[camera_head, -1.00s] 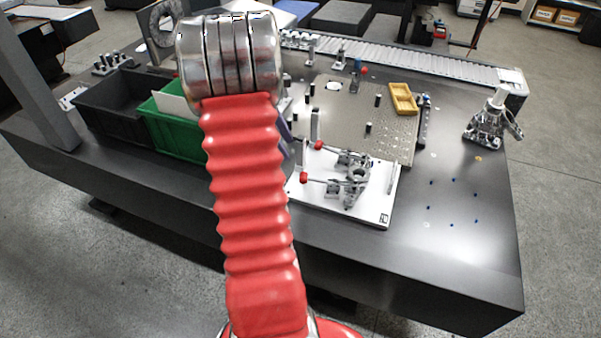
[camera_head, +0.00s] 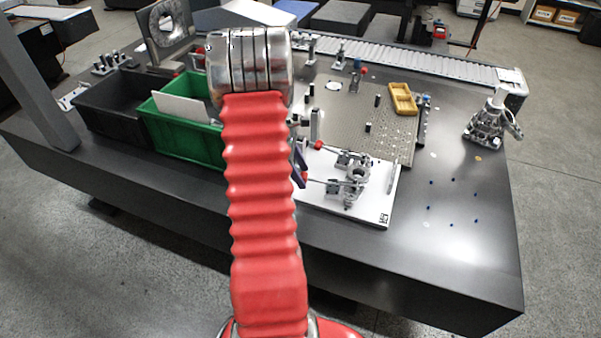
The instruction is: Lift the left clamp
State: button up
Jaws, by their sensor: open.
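The white fixture plate (camera_head: 372,212) lies on the dark table, with a grey ring-like part (camera_head: 358,174) on it. Two toggle clamps have handles with red tips pointing left. The far clamp's red tip (camera_head: 319,145) is clear to see. The near clamp (camera_head: 336,187) lies slightly further left; its red tip (camera_head: 303,175) is partly covered. Both handles look low, near level. My gripper (camera_head: 300,164) shows only as a dark purple piece beside the near tip, open, mostly hidden behind my red arm. Contact cannot be told.
A green bin (camera_head: 190,143) and a black bin (camera_head: 105,107) stand left of my arm. Behind the plate is a perforated board (camera_head: 350,110) with black posts and a yellow tray (camera_head: 403,98). A metal stand (camera_head: 486,125) is at right. The table's front right is mostly clear.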

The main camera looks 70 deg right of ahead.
jog(key=shift+c, duration=0.7)
grip_shut()
